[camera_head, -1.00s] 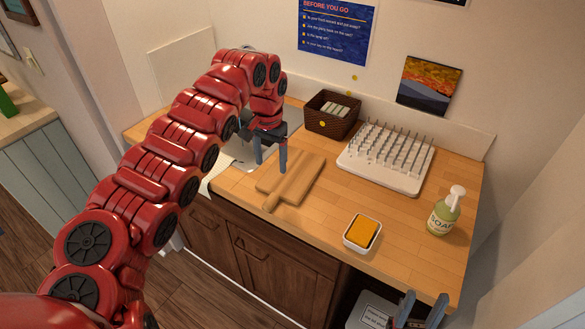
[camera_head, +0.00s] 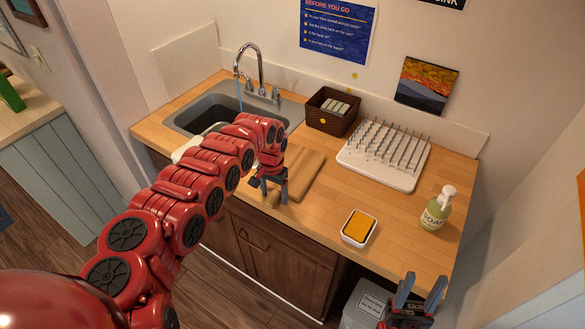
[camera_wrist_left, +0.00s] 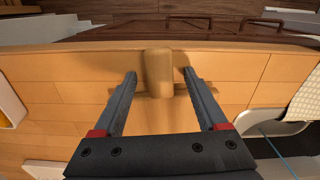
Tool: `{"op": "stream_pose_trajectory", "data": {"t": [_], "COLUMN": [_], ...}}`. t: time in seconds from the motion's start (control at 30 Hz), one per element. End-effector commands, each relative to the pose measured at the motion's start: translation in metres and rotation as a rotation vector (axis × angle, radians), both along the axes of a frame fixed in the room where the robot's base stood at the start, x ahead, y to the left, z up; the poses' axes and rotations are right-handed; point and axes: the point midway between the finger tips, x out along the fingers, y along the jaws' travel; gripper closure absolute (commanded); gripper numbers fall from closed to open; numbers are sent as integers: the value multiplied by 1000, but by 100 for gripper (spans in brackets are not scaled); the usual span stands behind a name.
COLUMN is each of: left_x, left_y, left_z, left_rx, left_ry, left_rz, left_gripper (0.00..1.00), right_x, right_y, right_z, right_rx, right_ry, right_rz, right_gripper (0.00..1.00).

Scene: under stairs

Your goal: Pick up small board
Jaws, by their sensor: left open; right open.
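The small wooden board (camera_head: 306,170) lies flat on the counter, partly hidden behind my left gripper in the head view. Its short handle (camera_wrist_left: 158,72) points to the counter's front edge. My left gripper (camera_head: 274,192) is open and low over the handle end. In the left wrist view, the open fingers of my left gripper (camera_wrist_left: 159,74) stand on either side of the handle, with gaps on both sides. Whether they touch the counter I cannot tell. My right gripper (camera_head: 421,287) is open and empty at the lower right, in front of the counter.
A sink (camera_head: 205,107) with a tap is at the left. A brown basket (camera_head: 332,112) and a white drying rack (camera_head: 384,154) stand behind. A dish with a yellow sponge (camera_head: 359,226) and a soap bottle (camera_head: 437,210) are at the right. Bare counter lies between.

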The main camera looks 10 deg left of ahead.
Motion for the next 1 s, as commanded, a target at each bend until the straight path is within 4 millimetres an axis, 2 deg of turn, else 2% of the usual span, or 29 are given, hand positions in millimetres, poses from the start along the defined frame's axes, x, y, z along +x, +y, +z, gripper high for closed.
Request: {"op": "stream_pose_trajectory", "data": {"t": [0.23, 0.27, 0.67, 1.0], "left_x": [1, 1, 1, 1], "left_y": [1, 1, 1, 1], "left_z": [-2, -2, -1, -1], "left_rx": [1, 1, 1, 1], "left_ry": [-2, -2, -3, -4], "left_rz": [1, 1, 1, 1], "left_gripper": [25, 29, 100, 100], "right_x": [0, 0, 0, 0], "right_y": [0, 0, 0, 0], "right_z": [0, 0, 0, 1], "right_rx": [0, 0, 0, 0], "right_ry": [0, 0, 0, 0], "right_rz": [0, 0, 0, 0], "right_gripper": [50, 50, 50, 50]}}
